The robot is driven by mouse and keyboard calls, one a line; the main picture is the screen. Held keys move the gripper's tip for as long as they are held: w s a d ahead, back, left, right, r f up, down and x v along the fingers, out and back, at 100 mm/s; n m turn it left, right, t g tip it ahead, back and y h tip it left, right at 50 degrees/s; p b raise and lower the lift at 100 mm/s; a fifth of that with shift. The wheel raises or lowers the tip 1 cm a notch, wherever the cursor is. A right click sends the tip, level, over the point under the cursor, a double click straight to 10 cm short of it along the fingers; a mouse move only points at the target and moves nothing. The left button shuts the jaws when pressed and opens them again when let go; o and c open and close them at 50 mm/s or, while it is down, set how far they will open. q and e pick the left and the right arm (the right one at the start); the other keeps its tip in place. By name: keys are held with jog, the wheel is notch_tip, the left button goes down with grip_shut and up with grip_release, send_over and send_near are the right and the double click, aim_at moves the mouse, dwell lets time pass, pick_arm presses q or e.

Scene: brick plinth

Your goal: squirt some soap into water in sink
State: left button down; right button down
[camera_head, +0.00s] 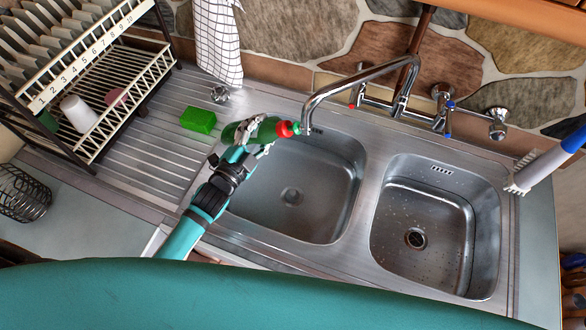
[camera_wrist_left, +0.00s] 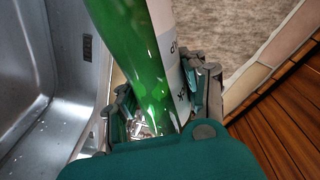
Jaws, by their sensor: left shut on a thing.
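A green soap bottle (camera_head: 268,129) with a red cap lies on its side in the air, its cap pointing right over the back of the left sink basin (camera_head: 330,222). My left gripper (camera_head: 247,140) is shut around the bottle's body. The left wrist view shows the green bottle (camera_wrist_left: 140,55) with a white label between the fingers of the left gripper (camera_wrist_left: 160,115). The left basin has a smooth grey-blue look with its drain visible; I cannot tell the water level. The right basin (camera_head: 460,235) shows droplets and an open drain. My right gripper is not in view.
The faucet spout (camera_head: 350,80) arches just right of the bottle's cap. A green sponge (camera_head: 198,120) lies on the drainboard (camera_head: 165,150). A dish rack (camera_head: 85,80) stands at left, and a brush (camera_head: 545,165) is at the right. A checked towel (camera_head: 218,45) hangs behind.

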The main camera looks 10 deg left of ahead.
pick_arm(q)
jog(key=shift+w+a+f+m+b, duration=0.15)
jog(key=shift+a+f+m+b, duration=0.2)
jog(key=shift+f+m+b, duration=0.5)
jog(key=shift+w+a+f+m+b, duration=0.15)
jog(key=shift+a+f+m+b, duration=0.3)
jog(key=shift+m+b, duration=0.55)
dwell(3.1)
jog(key=shift+w+a+f+m+b, duration=0.1)
jog(key=shift+a+f+m+b, duration=0.1)
jog(key=shift+f+m+b, duration=0.4)
jog(key=shift+w+a+f+m+b, duration=0.1)
jog(key=shift+a+f+m+b, duration=0.05)
jog(key=shift+f+b, duration=0.75)
dwell(1.0)
jog(key=shift+r, duration=0.1)
dwell(0.4)
